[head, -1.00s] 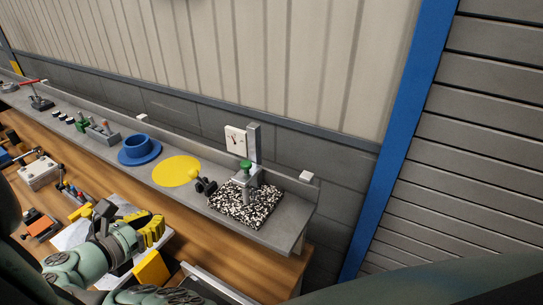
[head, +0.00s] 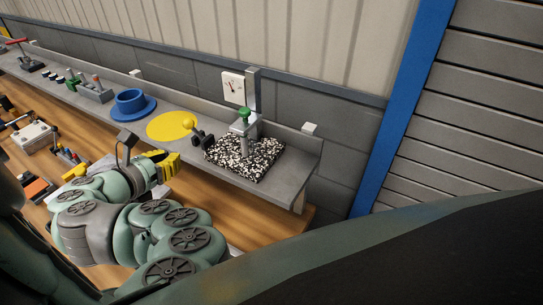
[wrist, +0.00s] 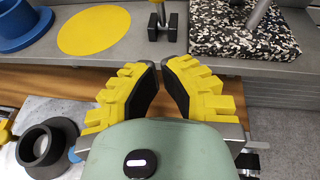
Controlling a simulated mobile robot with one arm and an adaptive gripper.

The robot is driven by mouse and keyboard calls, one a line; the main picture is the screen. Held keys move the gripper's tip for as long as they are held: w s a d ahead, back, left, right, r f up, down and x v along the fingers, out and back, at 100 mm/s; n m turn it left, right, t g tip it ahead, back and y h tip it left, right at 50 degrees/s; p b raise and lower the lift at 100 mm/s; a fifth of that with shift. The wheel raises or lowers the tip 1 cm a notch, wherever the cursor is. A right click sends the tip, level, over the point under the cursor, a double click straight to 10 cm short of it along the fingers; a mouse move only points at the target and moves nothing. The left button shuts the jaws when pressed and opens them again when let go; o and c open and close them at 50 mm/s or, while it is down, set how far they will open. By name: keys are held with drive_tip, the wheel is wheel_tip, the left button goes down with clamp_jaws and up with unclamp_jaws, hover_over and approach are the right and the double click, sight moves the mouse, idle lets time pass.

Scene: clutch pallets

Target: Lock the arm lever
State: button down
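A small black lever fixture (head: 202,138) with a yellow ball knob (head: 189,123) stands on the grey ledge, between a yellow disc and a speckled block. I take it for the arm lever. Its black base (wrist: 153,30) shows at the top of the wrist view, and its upper part is cut off there. My gripper (head: 167,163) has yellow ridged fingers with dark inner pads. It is empty, below and in front of the ledge, apart from the lever. In the wrist view the fingers (wrist: 160,70) lean towards each other with a narrow gap between their tips.
The yellow disc (head: 170,126) and a blue flanged cup (head: 131,104) are left of the lever. The speckled block (head: 262,160) carries a green-knobbed stand (head: 243,122) with a dial (head: 233,88) behind. A dark ring (wrist: 45,145) lies below the ledge.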

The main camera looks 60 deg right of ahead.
sight(196, 131)
drive_tip(key=shift+w+d+r+p, duration=0.1)
drive_tip(key=shift+w+d+p, duration=0.2)
drive_tip(key=shift+d+p, duration=0.55)
drive_tip(key=shift+w+d+r+p, duration=0.1)
drive_tip(key=shift+w+d+p, duration=0.3)
drive_tip(key=shift+d, duration=0.9)
drive_tip(key=shift+w+d+r+p, duration=0.1)
drive_tip(key=shift+w+d+p, duration=0.15)
drive_tip(key=shift+d+p, duration=0.6)
drive_tip(key=shift+d+b, duration=0.25)
drive_tip(key=shift+b, duration=0.05)
drive_tip(key=shift+w+r, duration=0.1)
drive_tip(key=shift+r+y+p, duration=0.1)
drive_tip(key=shift+y+p, duration=0.2)
drive_tip(key=shift+p, duration=0.2)
drive_tip(key=shift+d, duration=0.15)
